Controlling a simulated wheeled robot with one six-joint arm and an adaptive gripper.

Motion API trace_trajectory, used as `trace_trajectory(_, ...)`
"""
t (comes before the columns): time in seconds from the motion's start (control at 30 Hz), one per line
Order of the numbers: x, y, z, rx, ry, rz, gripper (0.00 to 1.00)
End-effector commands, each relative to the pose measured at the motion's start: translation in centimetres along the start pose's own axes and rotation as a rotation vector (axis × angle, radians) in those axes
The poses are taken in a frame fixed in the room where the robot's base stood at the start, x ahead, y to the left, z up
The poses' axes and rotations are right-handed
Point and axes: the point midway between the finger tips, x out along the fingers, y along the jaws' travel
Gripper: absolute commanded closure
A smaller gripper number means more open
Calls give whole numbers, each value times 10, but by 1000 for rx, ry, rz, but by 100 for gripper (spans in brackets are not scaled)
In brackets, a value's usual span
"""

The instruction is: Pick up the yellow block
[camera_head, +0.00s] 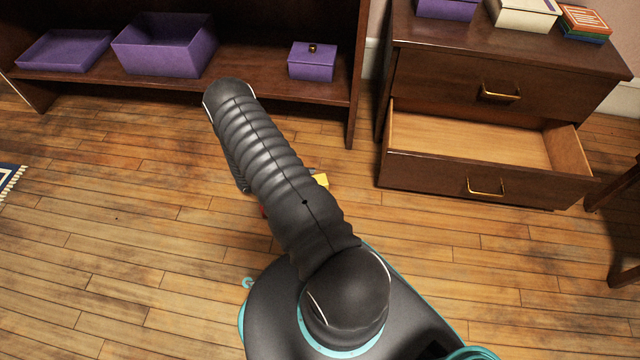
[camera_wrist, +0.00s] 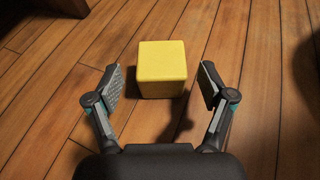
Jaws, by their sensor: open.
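The yellow block (camera_wrist: 161,69) sits on the wooden floor in the wrist view, just beyond and between the two fingertips. My gripper (camera_wrist: 162,88) is open, one finger on each side, with a gap between each finger and the block. In the head view only a small part of the yellow block (camera_head: 321,180) shows beside my arm, which hides the rest. The gripper itself is hidden behind the arm there.
A dark dresser (camera_head: 462,70) stands at the right with its lower drawer (camera_head: 480,145) pulled out and empty. A low shelf (camera_head: 190,82) at the back holds a purple tray (camera_head: 62,50), an open purple box (camera_head: 165,45) and a lidded purple box (camera_head: 312,62). Floor at left is mostly clear.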

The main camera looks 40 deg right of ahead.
Motion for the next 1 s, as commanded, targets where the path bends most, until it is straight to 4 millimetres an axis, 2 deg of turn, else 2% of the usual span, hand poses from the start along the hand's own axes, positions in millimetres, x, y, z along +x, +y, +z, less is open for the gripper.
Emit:
trace_trajectory(0.4, 48, -2, 2, 1, 1, -2, 19)
trace_trajectory(0.7, 52, -2, 2, 1, 1, 1, 19)
trace_trajectory(0.73, 52, -2, 2, 1, 1, 1, 21)
trace_trajectory(0.9, 52, -2, 2, 1, 0, 1, 64)
trace_trajectory(0.97, 52, -2, 2, 1, 0, 1, 79)
trace_trajectory(1.0, 52, -2, 2, 1, 0, 1, 82)
